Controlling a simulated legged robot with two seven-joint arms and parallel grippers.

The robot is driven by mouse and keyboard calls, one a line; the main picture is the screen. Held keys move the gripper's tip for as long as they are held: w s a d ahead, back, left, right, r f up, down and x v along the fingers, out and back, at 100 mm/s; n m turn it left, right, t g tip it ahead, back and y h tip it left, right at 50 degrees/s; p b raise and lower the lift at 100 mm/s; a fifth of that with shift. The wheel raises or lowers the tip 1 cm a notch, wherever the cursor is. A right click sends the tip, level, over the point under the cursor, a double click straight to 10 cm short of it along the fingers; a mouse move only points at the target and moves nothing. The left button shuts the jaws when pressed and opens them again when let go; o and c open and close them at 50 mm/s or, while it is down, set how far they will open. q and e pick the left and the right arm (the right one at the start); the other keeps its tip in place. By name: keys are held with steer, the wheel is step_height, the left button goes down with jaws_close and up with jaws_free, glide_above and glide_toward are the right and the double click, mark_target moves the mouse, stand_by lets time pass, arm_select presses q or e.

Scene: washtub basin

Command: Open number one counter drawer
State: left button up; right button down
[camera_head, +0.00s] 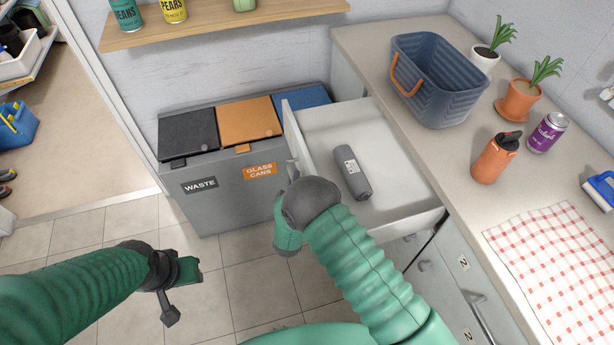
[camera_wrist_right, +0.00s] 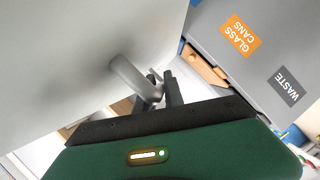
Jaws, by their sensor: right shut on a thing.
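The white counter drawer (camera_head: 405,185) stands pulled out from under the counter, with its inside in view and a grey cylinder (camera_head: 352,172) lying in it. My right gripper (camera_head: 292,172) is at the outer side of the drawer's front. In the right wrist view, its dark fingers (camera_wrist_right: 165,90) are shut on the drawer's grey bar handle (camera_wrist_right: 128,78).
Waste bins (camera_head: 220,190) with black, orange and blue lids stand beside the drawer. The counter (camera_head: 455,150) holds a blue basket (camera_head: 440,85), two plants, an orange bottle (camera_head: 495,158), a purple can (camera_head: 547,132) and a checked cloth (camera_head: 560,260). Tiled floor is clear at left.

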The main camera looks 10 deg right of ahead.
steer(key=shift+s+a+f, duration=0.2)
steer(key=shift+a+f, duration=0.05)
steer(key=shift+a, duration=0.25)
steer(key=c, duration=1.5)
jaws_free()
steer(key=shift+c, duration=0.2)
steer(key=shift+o, duration=0.4)
steer(key=shift+w+r, duration=0.15)
steer(key=shift+d, duration=0.1)
